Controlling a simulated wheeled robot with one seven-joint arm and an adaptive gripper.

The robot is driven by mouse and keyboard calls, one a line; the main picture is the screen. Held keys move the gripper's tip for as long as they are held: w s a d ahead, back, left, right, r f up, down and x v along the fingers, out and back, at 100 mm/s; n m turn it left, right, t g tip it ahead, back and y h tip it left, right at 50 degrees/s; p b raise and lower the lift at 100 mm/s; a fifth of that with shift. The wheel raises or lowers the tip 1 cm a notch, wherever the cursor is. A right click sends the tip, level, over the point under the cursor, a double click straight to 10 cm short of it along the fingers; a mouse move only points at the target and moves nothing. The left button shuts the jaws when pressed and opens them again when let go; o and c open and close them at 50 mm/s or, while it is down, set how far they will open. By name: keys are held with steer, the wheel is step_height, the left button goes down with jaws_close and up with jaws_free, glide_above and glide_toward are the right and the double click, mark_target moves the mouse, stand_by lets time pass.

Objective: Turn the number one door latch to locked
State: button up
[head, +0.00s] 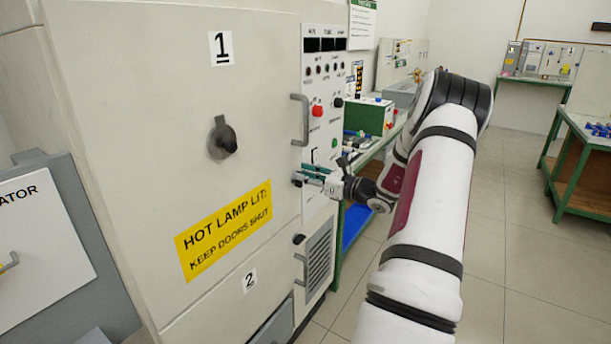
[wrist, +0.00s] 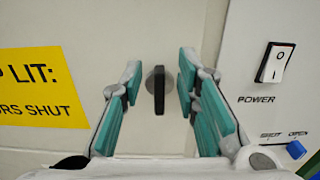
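The number one door latch (head: 297,180) is a small dark piece at the right edge of the large cream door marked 1 (head: 265,100), partly hidden by my gripper in the head view. In the wrist view the latch (wrist: 159,90) is a black bar on a round grey base, and the bar stands upright. My gripper (head: 309,173) is open in front of it. In the wrist view the teal fingers of the gripper (wrist: 160,78) stand either side of the latch, with a gap on both sides. Whether the tips reach past the bar's face I cannot tell.
A grey door handle (head: 302,120) and the control panel (head: 324,75) are above my gripper. A power switch (wrist: 275,62) and a blue knob (wrist: 296,150) lie to its right. A dark knob (head: 224,140) sits on the door. A similar latch (head: 298,239) is below.

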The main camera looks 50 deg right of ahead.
jaws_close()
